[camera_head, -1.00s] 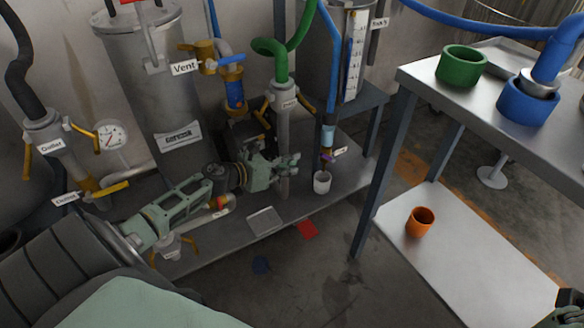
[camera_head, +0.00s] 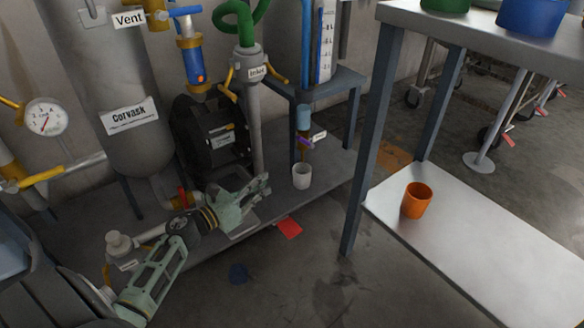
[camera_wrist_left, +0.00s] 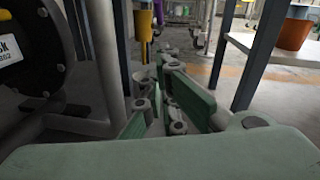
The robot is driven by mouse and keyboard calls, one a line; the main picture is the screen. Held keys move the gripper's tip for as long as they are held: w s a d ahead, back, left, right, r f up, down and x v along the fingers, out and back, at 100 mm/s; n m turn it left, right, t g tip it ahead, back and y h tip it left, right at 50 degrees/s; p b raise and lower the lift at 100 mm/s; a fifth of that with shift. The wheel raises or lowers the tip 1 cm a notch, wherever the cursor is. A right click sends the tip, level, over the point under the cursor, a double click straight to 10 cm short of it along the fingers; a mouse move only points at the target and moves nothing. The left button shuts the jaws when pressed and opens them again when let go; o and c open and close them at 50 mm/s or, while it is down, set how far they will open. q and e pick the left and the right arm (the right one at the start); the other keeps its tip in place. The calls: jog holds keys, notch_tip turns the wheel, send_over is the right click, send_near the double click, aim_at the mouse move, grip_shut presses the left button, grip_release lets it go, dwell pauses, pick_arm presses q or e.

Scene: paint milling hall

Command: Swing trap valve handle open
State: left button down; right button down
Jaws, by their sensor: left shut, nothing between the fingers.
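No label that I can read says trap. A small valve with a purple handle (camera_head: 305,143) and a small tag sits below a blue-topped tube, above a white cup (camera_head: 302,176). Another valve with a red handle (camera_head: 183,197) is at the foot of the Corvask tank, partly behind my arm. My left gripper (camera_head: 263,185) is shut and empty, low beside the grey Inlet pipe, left of the white cup. It appears apart from both handles. My right gripper is out of view.
The grey Inlet pipe (camera_head: 254,120) stands close to my left fingers. A black pump (camera_head: 205,140) is behind my arm. A steel table (camera_head: 460,225) with an orange cup (camera_head: 417,200) stands right. A red card (camera_head: 289,228) lies in front.

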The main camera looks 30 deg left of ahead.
aim_at(305, 142)
pick_arm(q)
jog(key=r+b+x, duration=0.2)
jog(key=b+x, duration=0.2)
jog(key=x, duration=0.8)
jog(key=shift+w+r+b, duration=0.35)
jog(key=shift+w+r, duration=0.05)
